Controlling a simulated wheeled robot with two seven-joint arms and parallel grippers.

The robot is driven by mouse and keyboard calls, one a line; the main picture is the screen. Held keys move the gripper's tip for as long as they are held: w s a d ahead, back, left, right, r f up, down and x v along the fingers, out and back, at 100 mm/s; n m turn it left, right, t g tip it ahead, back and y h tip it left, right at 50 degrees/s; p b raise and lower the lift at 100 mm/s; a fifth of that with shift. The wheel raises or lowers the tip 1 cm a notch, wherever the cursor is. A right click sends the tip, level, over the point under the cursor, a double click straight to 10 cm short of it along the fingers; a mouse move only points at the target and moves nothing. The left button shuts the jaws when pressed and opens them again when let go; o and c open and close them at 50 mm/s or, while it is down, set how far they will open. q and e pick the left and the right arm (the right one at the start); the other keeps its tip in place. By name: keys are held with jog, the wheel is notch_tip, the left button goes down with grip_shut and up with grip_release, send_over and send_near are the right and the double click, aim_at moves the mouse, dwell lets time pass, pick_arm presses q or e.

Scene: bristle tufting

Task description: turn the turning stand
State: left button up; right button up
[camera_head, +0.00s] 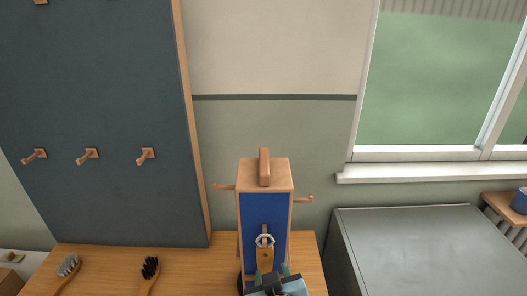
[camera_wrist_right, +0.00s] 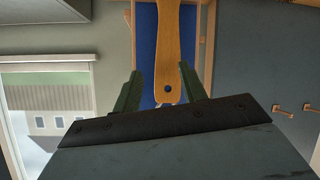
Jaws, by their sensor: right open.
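The turning stand (camera_head: 280,175) is a wooden post with a blue front panel, a raised wooden grip (camera_head: 264,167) on top and side pegs. A wooden piece (camera_head: 265,256) with a pale, ring-like part hangs on its front peg. My right gripper (camera_head: 272,274) is low in front of the stand, at the bottom edge of the head view. In the right wrist view, its green fingers (camera_wrist_right: 160,85) are open, one on either side of the wooden piece's holed end (camera_wrist_right: 169,75). I cannot tell whether they touch it. My left gripper is not in view.
Two brushes, one grey-bristled (camera_head: 68,267) and one black-bristled (camera_head: 150,269), lie on the wooden table (camera_head: 200,265) left of the stand. A dark board (camera_head: 100,95) with several pegs stands behind them. A grey metal cabinet (camera_head: 420,245) is on the right, below a window.

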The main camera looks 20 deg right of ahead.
aim_at(264, 164)
notch_tip(264, 164, up, 20)
jog(key=a+m+t+h+p, duration=0.1)
jog(key=a+m+t+h, duration=0.15)
jog(key=t, duration=0.25)
jog(key=shift+m, duration=0.45)
jog(key=p+x, duration=0.1)
jog(key=x, duration=0.3)
jog(key=p+x, duration=0.1)
jog(key=x, duration=0.3)
jog(key=p+x, duration=0.2)
jog(key=x, duration=0.2)
jog(key=shift+d, duration=0.35)
jog(key=shift+w+d+f, duration=0.1)
jog(key=shift+w+d, duration=0.1)
jog(key=shift+w, duration=0.5)
grip_shut()
